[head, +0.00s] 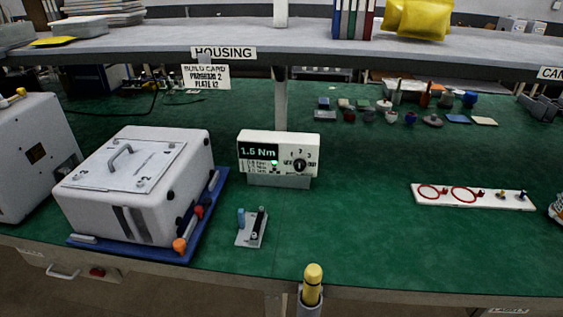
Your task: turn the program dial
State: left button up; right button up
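The program dial (299,165) is a black knob on the right of the front face of a white controller box (278,141). Numbers are printed around it, but I cannot tell exactly where its pointer stands. The box's screen (257,151) reads about 1.5 or 1.6 Nm, with a small green light below it. The box stands upright on the green bench. A build card (206,77) hanging under the shelf reads "PROGRAM 2", with a plate line below. Neither of my grippers is in view.
A white housing (135,185) sits on a blue tray (140,253) at left. A small stand (252,229) lies before the controller. A yellow-topped tool (312,284) stands at the front edge. A white strip with red rings (472,196) lies at right.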

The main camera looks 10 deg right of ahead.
aim_at(299, 164)
jog(key=i+l+z, duration=0.1)
jog(key=l+z, duration=0.2)
jog(key=z, duration=0.2)
jog(key=i+l+z, duration=0.2)
jog(key=z, duration=0.3)
